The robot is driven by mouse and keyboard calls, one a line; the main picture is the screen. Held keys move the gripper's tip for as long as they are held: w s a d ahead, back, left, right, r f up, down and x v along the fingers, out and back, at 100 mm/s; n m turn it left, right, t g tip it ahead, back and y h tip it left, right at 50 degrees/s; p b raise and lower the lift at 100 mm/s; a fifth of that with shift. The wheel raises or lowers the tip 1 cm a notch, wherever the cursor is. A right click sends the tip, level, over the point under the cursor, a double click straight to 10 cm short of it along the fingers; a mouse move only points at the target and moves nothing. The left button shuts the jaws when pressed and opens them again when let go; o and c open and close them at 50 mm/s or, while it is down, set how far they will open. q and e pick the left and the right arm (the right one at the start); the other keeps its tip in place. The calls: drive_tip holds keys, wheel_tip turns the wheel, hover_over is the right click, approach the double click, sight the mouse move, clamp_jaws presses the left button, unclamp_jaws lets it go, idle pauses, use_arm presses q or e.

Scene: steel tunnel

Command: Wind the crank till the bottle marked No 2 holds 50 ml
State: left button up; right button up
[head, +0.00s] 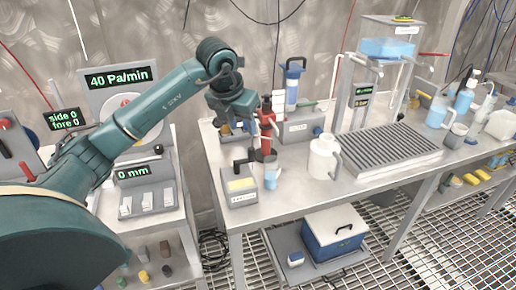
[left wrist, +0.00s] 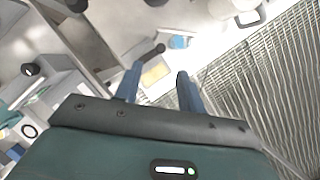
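A small grey box with a yellow panel (head: 241,186) stands at the front left of the bench, with a black crank-like handle (head: 243,163) over it. A small container with blue liquid (head: 271,181) stands just right of the box. My left gripper (head: 235,128) hangs above and behind the handle. In the left wrist view its fingers (left wrist: 157,88) are apart with nothing between them. The dark handle (left wrist: 150,54), yellow panel (left wrist: 155,73) and blue liquid (left wrist: 179,42) lie beyond the fingertips. I cannot read a No 2 mark or fill level. My right gripper is not in view.
A red cylinder (head: 266,133) stands close right of my left gripper. A white jug (head: 323,158) and a ribbed grey tray (head: 390,150) are farther right. Gauges reading 40 Pa/min and 0 mm (head: 133,173) stand left. The bench's front strip is clear.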

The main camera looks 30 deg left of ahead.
sight(251, 149)
use_arm(q)
drive_tip(key=p+x, duration=0.1)
drive_tip(key=x, duration=1)
drive_tip(key=shift+d+f, duration=0.1)
drive_tip(key=shift+f, duration=0.15)
drive_tip(key=shift+c, duration=0.2)
clamp_jaws()
